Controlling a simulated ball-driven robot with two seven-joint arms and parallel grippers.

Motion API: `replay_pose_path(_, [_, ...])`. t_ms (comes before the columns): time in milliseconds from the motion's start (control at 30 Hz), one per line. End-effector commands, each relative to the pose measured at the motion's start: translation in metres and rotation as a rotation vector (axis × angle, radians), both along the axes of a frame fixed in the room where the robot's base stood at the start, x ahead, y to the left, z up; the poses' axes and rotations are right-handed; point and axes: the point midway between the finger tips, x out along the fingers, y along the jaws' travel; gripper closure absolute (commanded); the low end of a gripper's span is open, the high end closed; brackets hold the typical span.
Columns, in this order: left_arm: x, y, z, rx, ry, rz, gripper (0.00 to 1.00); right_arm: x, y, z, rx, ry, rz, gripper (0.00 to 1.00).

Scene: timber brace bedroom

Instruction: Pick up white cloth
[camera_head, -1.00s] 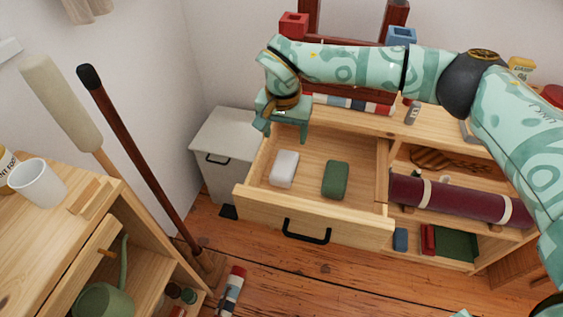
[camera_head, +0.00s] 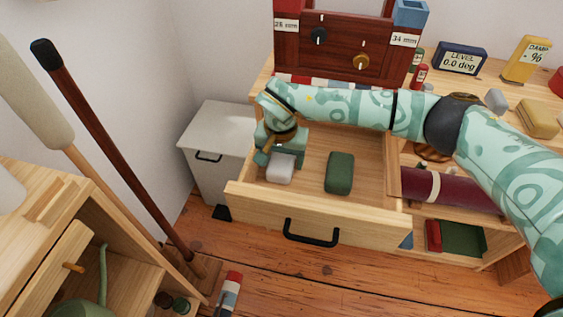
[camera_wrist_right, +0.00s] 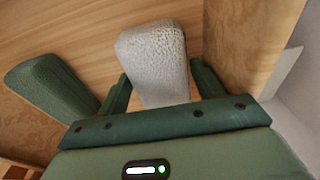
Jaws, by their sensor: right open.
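The white cloth (camera_head: 281,168) is a small folded block lying in the open wooden drawer (camera_head: 300,208), at its left side. It also shows in the right wrist view (camera_wrist_right: 155,60), where its near end lies between the two fingers. My right gripper (camera_head: 279,158) is open over the back part of the cloth, with fingers on either side of it; the wrist view shows the same gripper (camera_wrist_right: 160,95). Whether the fingers touch the cloth is unclear. A dark green folded cloth (camera_head: 339,173) lies to its right in the drawer. My left gripper is not in view.
The drawer's front has a black handle (camera_head: 311,233). A grey-white cabinet (camera_head: 216,140) stands left of the drawer. A dark red roll (camera_head: 450,188) lies on the shelf to the right. A wooden panel with label plates (camera_head: 345,45) stands behind. A dark pole (camera_head: 110,140) leans at left.

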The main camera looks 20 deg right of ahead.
Motion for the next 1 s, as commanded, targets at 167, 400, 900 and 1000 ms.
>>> replay_pose_path(167, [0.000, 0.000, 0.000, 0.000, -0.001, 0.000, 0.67, 0.000, 0.000, 0.001, -0.001, -0.001, 0.000, 0.63])
replay_pose_path(400, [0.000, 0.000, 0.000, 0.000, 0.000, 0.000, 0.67, 0.000, 0.000, 0.001, 0.000, -0.001, 0.000, 0.68])
replay_pose_path(900, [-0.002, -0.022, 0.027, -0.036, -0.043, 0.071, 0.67, -0.022, -0.005, 0.073, -0.001, -0.011, 0.004, 0.67])
replay_pose_path(1000, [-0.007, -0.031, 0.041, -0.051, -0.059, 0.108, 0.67, -0.044, -0.009, 0.100, -0.001, -0.014, 0.003, 0.67])
